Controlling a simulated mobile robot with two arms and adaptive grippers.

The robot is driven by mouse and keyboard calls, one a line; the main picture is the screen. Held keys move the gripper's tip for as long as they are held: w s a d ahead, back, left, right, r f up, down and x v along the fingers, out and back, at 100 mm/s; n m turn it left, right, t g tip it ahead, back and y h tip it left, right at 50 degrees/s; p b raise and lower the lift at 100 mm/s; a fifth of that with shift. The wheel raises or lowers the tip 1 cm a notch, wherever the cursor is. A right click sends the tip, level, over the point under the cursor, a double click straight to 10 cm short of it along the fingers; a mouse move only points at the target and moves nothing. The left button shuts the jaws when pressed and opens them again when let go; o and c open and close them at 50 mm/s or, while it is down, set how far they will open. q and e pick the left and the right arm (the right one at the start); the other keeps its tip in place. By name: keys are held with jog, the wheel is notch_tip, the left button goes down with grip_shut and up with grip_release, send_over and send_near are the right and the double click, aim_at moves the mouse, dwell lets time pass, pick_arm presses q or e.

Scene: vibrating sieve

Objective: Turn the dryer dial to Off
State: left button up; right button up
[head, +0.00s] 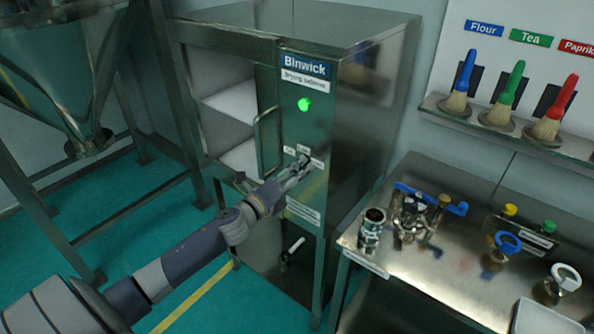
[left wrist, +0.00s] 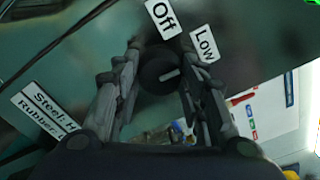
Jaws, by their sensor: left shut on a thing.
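The drying cabinet (head: 345,140) labelled Binwick stands in the middle of the head view with a lit green lamp (head: 304,104) on its front. My left gripper (head: 301,167) is at the dial on that front, below the lamp, and covers most of it. In the left wrist view the black round dial (left wrist: 158,66) sits between the two fingers, and they are shut on it. Its white mark points right and slightly up, nearer the Low label (left wrist: 204,44) than the Off label (left wrist: 163,18). My right gripper is not in view.
The cabinet's door handle (head: 259,140) is just left of the gripper. A valve lever (head: 294,247) sticks out below.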

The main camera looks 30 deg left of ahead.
pick_arm(q)
jog(key=n+p, duration=0.1)
jog(key=n, duration=0.3)
jog(key=shift+r, duration=0.1)
jog(key=n+p, duration=0.1)
jog(key=n, duration=0.1)
jog(key=shift+n, duration=0.3)
jog(key=n+p, duration=0.1)
jog(key=n, duration=0.3)
jog(key=shift+n+p, duration=0.45)
jog(key=shift+n, duration=0.55)
jog(key=o, duration=1.1)
jog(key=shift+c, duration=0.2)
jog(key=s+a, duration=0.1)
jog(key=s, duration=1.1)
